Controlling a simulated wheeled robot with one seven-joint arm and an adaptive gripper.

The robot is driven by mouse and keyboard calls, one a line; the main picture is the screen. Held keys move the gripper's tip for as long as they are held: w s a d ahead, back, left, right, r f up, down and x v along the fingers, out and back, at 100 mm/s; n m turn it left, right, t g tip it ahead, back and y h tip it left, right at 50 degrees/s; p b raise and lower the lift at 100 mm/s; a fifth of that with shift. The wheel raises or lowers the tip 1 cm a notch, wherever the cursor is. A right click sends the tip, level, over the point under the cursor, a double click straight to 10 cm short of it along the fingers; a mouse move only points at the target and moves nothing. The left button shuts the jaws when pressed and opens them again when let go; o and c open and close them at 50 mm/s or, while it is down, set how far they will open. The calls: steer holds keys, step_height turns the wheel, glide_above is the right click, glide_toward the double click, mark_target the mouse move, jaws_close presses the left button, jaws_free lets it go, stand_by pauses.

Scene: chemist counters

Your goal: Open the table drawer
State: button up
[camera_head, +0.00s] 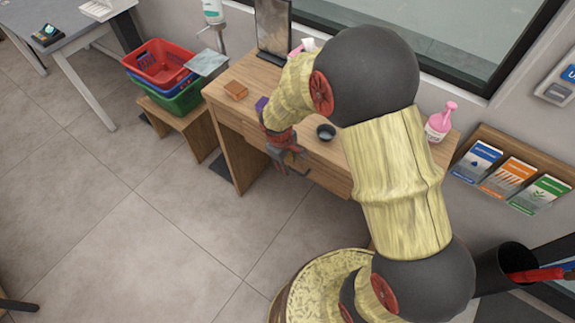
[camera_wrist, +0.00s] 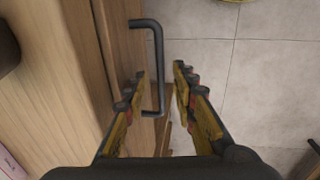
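The wooden table (camera_head: 235,75) stands against the wall under the window, and its drawer front (camera_head: 325,177) faces me. In the wrist view a dark, U-shaped handle (camera_wrist: 159,65) stands out from the wooden drawer front (camera_wrist: 122,50). My gripper (camera_wrist: 160,72) is open, with its two fingers on either side of the handle bar in the picture. The left fingertip appears in the gap between bar and drawer front; contact cannot be told. In the head view my gripper (camera_head: 287,158) is at the table's front edge, and my arm hides part of the table. The drawer looks shut.
Stacked baskets (camera_head: 160,62) stand on a low bench at left. The tiled floor (camera_head: 150,210) before the table is clear.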

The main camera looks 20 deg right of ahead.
steer(key=shift+d+f, duration=0.1)
steer(key=shift+f, duration=0.4)
steer(key=shift+c, duration=0.2)
jaws_close()
stand_by(0.5)
